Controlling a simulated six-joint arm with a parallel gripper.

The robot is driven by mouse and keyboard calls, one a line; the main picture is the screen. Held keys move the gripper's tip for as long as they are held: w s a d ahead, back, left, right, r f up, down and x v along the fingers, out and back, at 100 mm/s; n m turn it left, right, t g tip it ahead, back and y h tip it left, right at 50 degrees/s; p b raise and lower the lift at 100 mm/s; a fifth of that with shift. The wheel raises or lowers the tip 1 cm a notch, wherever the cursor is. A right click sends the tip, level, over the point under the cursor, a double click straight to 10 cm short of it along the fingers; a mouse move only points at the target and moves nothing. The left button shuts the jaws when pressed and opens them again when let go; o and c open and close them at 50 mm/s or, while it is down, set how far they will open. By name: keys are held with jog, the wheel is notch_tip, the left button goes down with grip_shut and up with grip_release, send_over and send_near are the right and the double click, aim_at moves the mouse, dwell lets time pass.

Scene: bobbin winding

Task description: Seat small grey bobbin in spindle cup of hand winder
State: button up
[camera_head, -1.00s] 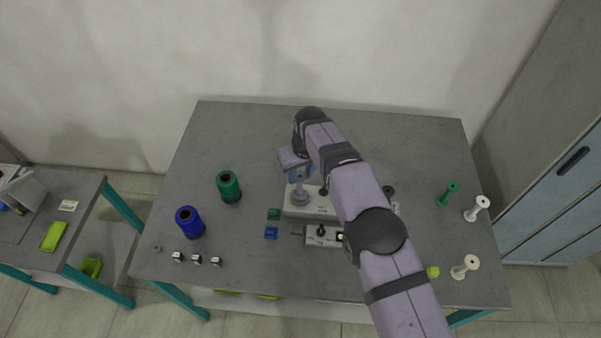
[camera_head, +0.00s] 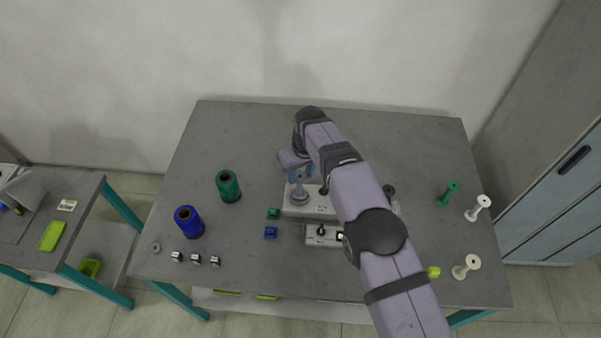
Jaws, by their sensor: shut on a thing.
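The hand winder (camera_head: 323,212) is a pale grey base on the middle of the table, partly hidden behind my arm. Its spindle cup stands at the left end of the base. The small grey bobbin (camera_head: 299,188) is upright at the spindle cup. My gripper (camera_head: 300,175), with blue fingers, is shut on the bobbin's upper part from above. Whether the bobbin's foot is fully down in the cup is too small to tell.
A green thread spool (camera_head: 228,186) and a blue one (camera_head: 188,222) stand at left. A control box (camera_head: 322,235) lies in front of the winder. The table's back left is clear.

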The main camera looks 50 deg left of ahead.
jog(key=shift+f+b, duration=0.55)
jog(key=shift+f, duration=0.05)
dwell(0.4)
jog(key=o, duration=0.9)
jog(key=shift+c, duration=0.2)
jog(key=shift+r, duration=0.1)
jog(key=shift+r+p, duration=2.05)
jog(key=shift+r, duration=1.45)
